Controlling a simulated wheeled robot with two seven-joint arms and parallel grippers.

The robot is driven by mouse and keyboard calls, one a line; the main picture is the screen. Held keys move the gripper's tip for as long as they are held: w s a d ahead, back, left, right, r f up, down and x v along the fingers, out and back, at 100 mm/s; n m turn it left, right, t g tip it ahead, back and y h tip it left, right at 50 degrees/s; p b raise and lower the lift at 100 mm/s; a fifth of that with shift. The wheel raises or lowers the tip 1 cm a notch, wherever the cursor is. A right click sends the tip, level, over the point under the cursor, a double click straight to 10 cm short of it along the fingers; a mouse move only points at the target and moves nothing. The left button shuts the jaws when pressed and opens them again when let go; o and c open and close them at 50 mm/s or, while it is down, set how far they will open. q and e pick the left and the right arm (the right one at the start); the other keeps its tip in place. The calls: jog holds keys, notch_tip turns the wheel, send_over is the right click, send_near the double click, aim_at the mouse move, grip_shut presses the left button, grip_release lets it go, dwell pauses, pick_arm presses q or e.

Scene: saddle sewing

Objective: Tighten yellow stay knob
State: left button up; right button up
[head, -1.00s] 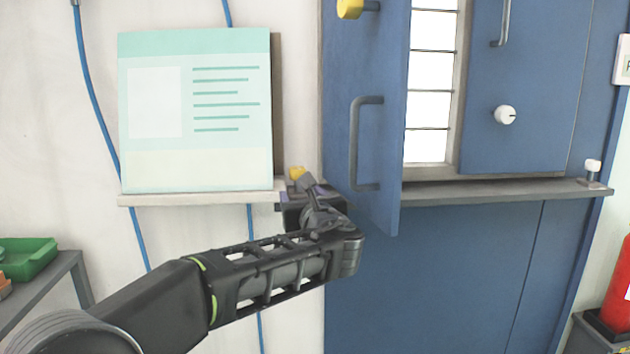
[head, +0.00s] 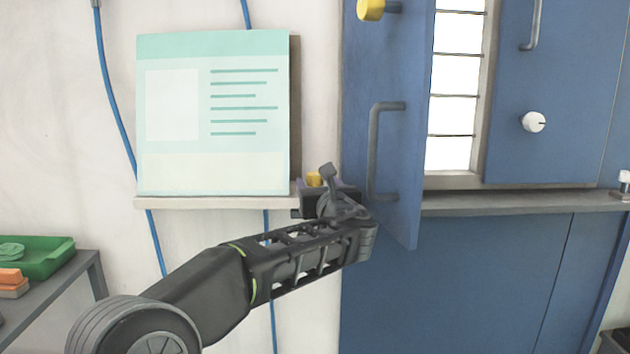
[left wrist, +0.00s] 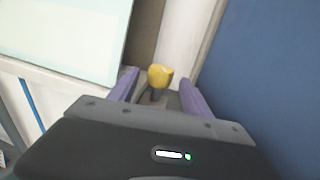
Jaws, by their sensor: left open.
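A small yellow knob (head: 314,179) stands at the ledge by the left edge of the open blue shutter (head: 395,60). In the head view it is partly hidden behind my left gripper (head: 322,184). In the left wrist view the yellow knob (left wrist: 160,76) sits on a grey stem between the two purple fingers of my open left gripper (left wrist: 157,86). There is a visible gap on each side, and I see no finger touching it. A second yellow knob (head: 371,9) is on the shutter's upper part. My right gripper is not in view.
A grey handle (head: 375,150) on the open shutter is close to the right of my left gripper. A pale green board (head: 212,115) stands on the ledge (head: 215,202) to the left. A green tray (head: 48,257) is on a grey table at the far left.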

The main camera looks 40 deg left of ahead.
aim_at(317, 183)
pick_arm(q)
jog(key=x, duration=0.3)
jog(key=shift+a, duration=0.15)
jog(key=shift+c, duration=0.4)
grip_shut()
